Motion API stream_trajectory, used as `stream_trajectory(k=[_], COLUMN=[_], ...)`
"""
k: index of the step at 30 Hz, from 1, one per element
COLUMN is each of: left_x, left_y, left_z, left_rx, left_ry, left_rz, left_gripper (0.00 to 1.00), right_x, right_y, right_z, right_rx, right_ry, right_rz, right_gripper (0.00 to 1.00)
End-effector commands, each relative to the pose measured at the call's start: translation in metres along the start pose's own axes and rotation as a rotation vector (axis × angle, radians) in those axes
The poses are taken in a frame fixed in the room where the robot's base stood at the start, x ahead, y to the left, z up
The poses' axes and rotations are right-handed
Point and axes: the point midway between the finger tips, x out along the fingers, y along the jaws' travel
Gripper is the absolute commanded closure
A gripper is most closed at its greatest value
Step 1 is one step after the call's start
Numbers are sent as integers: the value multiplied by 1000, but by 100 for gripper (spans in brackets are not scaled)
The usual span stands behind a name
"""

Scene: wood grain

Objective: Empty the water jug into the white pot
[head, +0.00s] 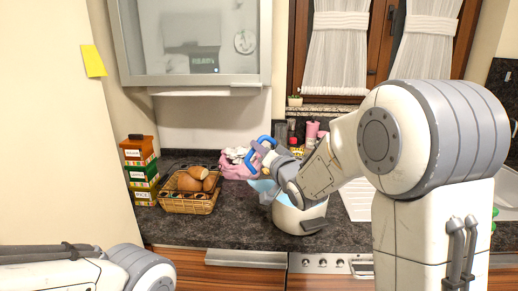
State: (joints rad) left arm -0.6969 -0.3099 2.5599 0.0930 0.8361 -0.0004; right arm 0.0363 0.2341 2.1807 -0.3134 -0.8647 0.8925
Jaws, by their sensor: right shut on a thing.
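The white pot (298,219) stands on the dark counter near its front edge, with a dark handle or tab at its right front. My right gripper (268,157) is above the pot's left side, shut on the blue handle of the water jug (252,165). A pale blue part (262,186) below the gripper looks like the jug's body, beside or over the pot's left rim. My wrist hides much of the jug and the pot's opening, so I cannot tell the jug's tilt or whether water flows. My left arm is at the bottom left, its gripper out of view.
A wicker basket (175,207) with bread and eggs stands left of the pot. Stacked boxes (141,170) stand farther left. A pink cloth-like thing (233,170) lies behind the jug, and bottles (292,131) stand at the back. The counter between basket and pot is clear.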

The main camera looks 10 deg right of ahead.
Motion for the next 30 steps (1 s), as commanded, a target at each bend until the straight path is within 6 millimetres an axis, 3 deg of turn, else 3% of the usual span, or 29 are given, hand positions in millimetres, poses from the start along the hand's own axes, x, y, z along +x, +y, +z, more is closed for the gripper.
stream_trajectory(k=[12, 25, 30], left_x=[-18, -18, -28], left_y=[1, 1, 2], left_z=[-1, -1, -2], left_rx=[0, 0, 0], left_ry=[0, 0, 0], left_rz=[0, 0, 0], left_gripper=[0, 0, 0], right_x=[0, 0, 0], right_y=[8, 10, 20], right_z=[-17, -17, -26], right_rx=[201, 216, 320], right_ry=[1, 1, 0], right_rz=[0, 0, 3], right_gripper=[100, 100, 100])
